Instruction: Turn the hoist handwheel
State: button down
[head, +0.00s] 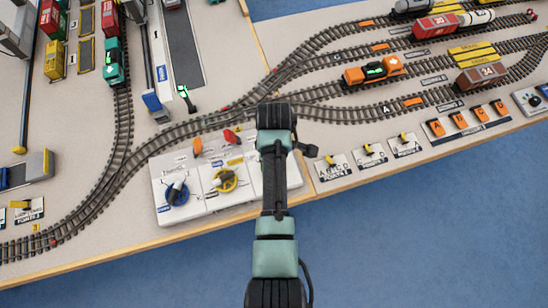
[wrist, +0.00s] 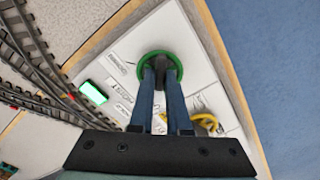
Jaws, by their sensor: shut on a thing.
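A green handwheel (wrist: 158,53) sits on a white panel in the wrist view. Its label is too small to read for sure. My gripper (wrist: 160,74) reaches down over the wheel, its two blue fingers closed on the dark middle part inside the green rim. A yellow handwheel (wrist: 207,122) is beside it. In the head view, the white control panel (head: 248,207) shows a blue handwheel (head: 177,193) and a yellow handwheel (head: 225,180). My arm covers the panel's right part there and hides the green wheel and my fingertips.
Rail tracks (head: 120,172) run behind the panel. An orange locomotive (head: 375,70) and several wagons are further back. Small point switches (head: 335,168) lie to the right, near the table's front edge.

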jog(key=m+p, duration=0.1)
jog(key=m, duration=0.2)
jog(key=shift+r+p, duration=0.15)
jog(key=shift+p, duration=0.15)
jog(key=m+p, duration=0.1)
jog(key=m, duration=0.2)
jog(key=shift+s+a+m, duration=0.1)
jog(key=shift+m, duration=0.2)
jog(key=m+p, duration=0.2)
jog(key=m, duration=0.4)
jog(key=shift+a+m, duration=0.1)
jog(key=shift+m, duration=0.2)
jog(key=c, duration=0.9)
grip_release()
